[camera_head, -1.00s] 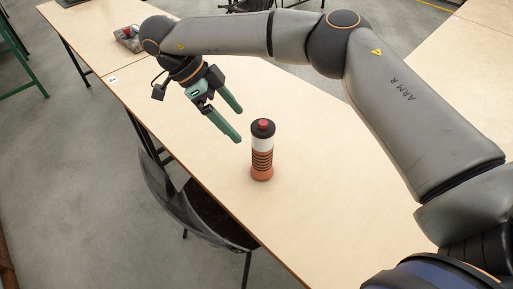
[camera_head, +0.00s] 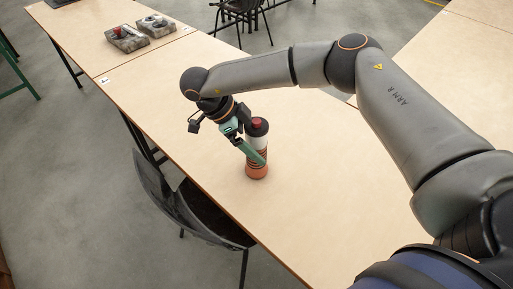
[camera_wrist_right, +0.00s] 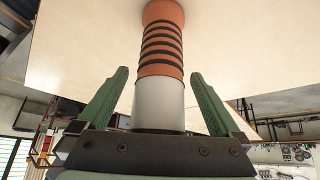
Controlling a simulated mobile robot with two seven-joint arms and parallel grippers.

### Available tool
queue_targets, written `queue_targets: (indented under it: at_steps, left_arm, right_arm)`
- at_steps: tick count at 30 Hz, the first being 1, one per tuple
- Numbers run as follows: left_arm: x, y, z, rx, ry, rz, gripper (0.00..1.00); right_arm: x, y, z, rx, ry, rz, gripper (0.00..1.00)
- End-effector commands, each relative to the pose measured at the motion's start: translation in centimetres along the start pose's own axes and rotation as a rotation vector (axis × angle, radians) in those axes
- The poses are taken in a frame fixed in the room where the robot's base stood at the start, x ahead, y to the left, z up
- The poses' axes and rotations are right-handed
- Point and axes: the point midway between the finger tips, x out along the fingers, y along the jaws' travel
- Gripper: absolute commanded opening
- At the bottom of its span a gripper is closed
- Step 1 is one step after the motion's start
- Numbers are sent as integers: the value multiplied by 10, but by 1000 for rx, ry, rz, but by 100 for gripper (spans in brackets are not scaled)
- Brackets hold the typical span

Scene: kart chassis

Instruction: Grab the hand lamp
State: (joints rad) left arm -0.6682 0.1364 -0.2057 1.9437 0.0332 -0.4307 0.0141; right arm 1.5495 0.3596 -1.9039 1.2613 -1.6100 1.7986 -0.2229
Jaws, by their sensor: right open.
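The hand lamp (camera_head: 257,170) stands upright on the wooden table. It has an orange ribbed lower part, a white band and a black top with a red button. My right gripper (camera_head: 254,155) is open at the lamp, its green fingers partly in front of it in the head view. In the right wrist view the lamp (camera_wrist_right: 160,55) runs between the two open fingers (camera_wrist_right: 157,105), with a gap on each side. The lamp's top is hidden there behind the gripper body. My left gripper is not in view.
The table (camera_head: 330,200) is clear around the lamp. Two grey boxes (camera_head: 128,40) with controls on top stand at its far end. A black chair (camera_head: 190,210) stands at the table's near left edge. Another chair (camera_head: 240,12) is behind the table.

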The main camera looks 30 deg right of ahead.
Motion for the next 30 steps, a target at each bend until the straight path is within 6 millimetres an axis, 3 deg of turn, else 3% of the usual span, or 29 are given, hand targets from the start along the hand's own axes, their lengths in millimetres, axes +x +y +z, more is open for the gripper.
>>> queue_targets:
  at_steps: [8, 30]
  left_arm:
    - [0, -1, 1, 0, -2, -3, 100]
    - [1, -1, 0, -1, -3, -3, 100]
  right_arm:
    - [2, 0, 0, 0, -1, -1, 98]
    - [2, 0, 0, -1, -2, -1, 14]
